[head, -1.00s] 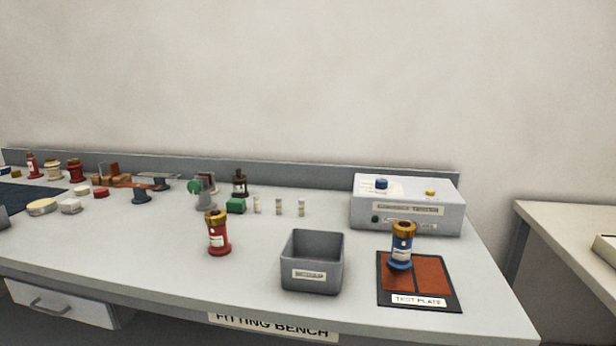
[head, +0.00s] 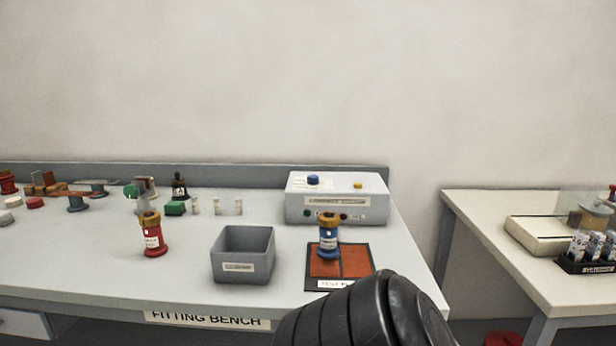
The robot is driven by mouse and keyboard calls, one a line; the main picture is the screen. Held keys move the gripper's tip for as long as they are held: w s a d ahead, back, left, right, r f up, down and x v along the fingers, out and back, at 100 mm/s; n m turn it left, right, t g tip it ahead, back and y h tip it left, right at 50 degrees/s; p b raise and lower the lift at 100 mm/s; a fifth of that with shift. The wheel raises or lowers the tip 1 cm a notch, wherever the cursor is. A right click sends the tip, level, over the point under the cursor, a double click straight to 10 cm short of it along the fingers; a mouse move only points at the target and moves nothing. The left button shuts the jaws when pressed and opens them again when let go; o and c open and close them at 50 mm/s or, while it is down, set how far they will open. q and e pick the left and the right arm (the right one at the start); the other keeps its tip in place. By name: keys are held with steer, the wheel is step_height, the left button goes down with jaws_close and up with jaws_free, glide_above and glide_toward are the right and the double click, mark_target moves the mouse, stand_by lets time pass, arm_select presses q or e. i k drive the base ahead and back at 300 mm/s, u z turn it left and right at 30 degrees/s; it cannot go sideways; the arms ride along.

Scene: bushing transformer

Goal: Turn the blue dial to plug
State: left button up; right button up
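The blue dial (head: 313,180) sits on the top left of a light grey tester box (head: 336,198) at the back right of the bench. The markings around the dial are too small to read. A yellow knob (head: 358,185) sits to its right. A blue bushing with a brass-coloured top (head: 328,238) stands upright on the test plate (head: 355,262) in front of the box. A black ribbed part of my own arm covers the bottom of the view and the plate's front right corner. Neither gripper shows.
An open grey bin (head: 243,255) and a red bushing (head: 152,236) stand left of the test plate. Several small parts line the back of the bench. A second table (head: 480,215) stands to the right across a gap, with a rack (head: 588,266) on it.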

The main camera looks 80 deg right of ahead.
mark_target(313, 180)
steer(key=k, duration=0.75)
steer(key=z, duration=0.75)
